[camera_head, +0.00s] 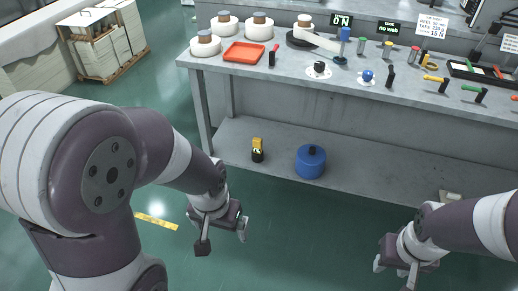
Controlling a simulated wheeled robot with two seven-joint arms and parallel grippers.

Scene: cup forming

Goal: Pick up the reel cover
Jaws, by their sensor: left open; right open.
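No thing in view is plainly marked as the reel cover, and I cannot tell which one it is. On the grey workbench (430,100), a black disc (292,41) lies under a white reel (304,27) with a brown core. My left gripper (222,238) is open and empty, in front of the bench and low in the picture. My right gripper (394,272) is open and empty at the lower right.
Several white reels (205,46) and a red-orange tray (245,53) occupy the bench's left end. A blue-topped post (343,45) and hand tools stand farther right. The lower shelf (380,170) holds a blue canister (311,165) and a yellow-black item (257,150). Green floor lies clear in front.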

